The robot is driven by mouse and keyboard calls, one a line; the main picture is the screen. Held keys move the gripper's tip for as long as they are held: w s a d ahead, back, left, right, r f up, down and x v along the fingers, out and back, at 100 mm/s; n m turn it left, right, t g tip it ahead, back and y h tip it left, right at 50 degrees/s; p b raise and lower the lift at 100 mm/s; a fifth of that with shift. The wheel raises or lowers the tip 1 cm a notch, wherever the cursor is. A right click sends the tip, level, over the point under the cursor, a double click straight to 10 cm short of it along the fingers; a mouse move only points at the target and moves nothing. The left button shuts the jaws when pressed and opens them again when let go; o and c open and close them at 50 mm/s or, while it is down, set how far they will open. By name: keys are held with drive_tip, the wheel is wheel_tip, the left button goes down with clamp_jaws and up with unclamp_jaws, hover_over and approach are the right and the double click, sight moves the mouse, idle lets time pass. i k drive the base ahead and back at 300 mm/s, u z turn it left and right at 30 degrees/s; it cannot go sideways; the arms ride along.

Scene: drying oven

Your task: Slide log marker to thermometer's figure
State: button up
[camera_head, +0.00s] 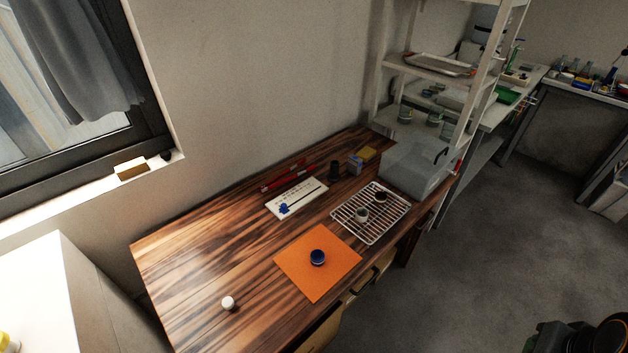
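A white log board (303,198) lies on the wooden table, towards the wall. A blue marker (284,208) sits at its left end, at one end of a dark line or slot along the board. The board's marks are too small to read. I cannot pick out the thermometer for certain; a red, long object (284,176) lies behind the board, and no figure on it can be read.
On the table (190,270) are an orange mat (290,277) with a dark blue-topped jar (318,258), a wire rack (378,228) with small jars, a white-capped item (228,303), a dark cylinder (334,170) and a clear box (412,172). The table's left part is mostly clear.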

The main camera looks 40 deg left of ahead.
sight(284, 210)
drive_tip(key=i, duration=1.1)
drive_tip(key=u, duration=2.8)
drive_tip(key=i, duration=0.5)
